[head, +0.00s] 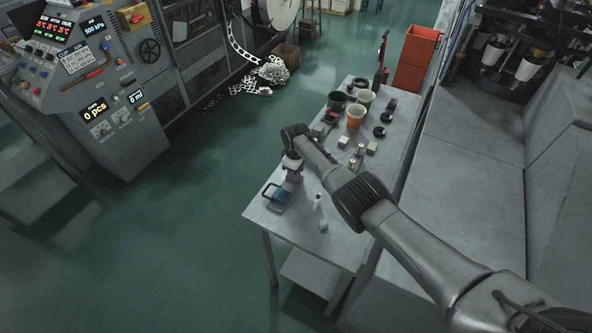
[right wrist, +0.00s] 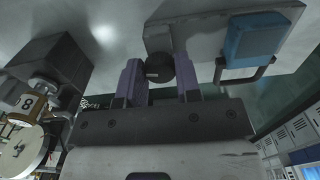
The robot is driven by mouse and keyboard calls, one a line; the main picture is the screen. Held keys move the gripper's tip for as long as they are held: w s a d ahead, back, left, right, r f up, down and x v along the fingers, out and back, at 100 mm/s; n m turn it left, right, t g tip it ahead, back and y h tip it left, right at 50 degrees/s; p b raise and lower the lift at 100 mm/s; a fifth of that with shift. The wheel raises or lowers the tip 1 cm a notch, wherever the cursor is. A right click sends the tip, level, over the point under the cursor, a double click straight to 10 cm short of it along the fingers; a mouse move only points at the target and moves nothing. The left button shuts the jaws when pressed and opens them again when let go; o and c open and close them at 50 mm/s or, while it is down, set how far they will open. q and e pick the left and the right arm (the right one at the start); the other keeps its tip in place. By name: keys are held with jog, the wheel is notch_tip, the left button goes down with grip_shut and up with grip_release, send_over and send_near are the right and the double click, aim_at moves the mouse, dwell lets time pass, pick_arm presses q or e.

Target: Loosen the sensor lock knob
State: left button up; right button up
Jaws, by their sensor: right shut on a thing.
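My right gripper (right wrist: 158,82) has its two purple fingers on either side of a round black knob (right wrist: 157,67) in the right wrist view. The fingers are shut on it. The knob sits on a grey plate (right wrist: 205,32), beside a blue block (right wrist: 256,40) with a dark loop-shaped bracket. In the head view my right gripper (head: 292,172) is low over the near left part of the table, just behind the blue block (head: 278,196). The knob is hidden there by my gripper and wrist. My left gripper is not in view.
The grey table (head: 258,222) also bears a white bottle (head: 321,213), an orange-and-white cup (head: 356,118), black rings (head: 379,132) and small blocks. A control console (head: 95,70) stands at the left. Green floor (head: 190,190) lies clear between them.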

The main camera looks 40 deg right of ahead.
jog(key=o, duration=0.9)
notch_tip(320, 180, up, 6)
jog(key=p, duration=0.3)
jog(key=shift+r+p, duration=0.75)
jog(key=shift+r, duration=3.15)
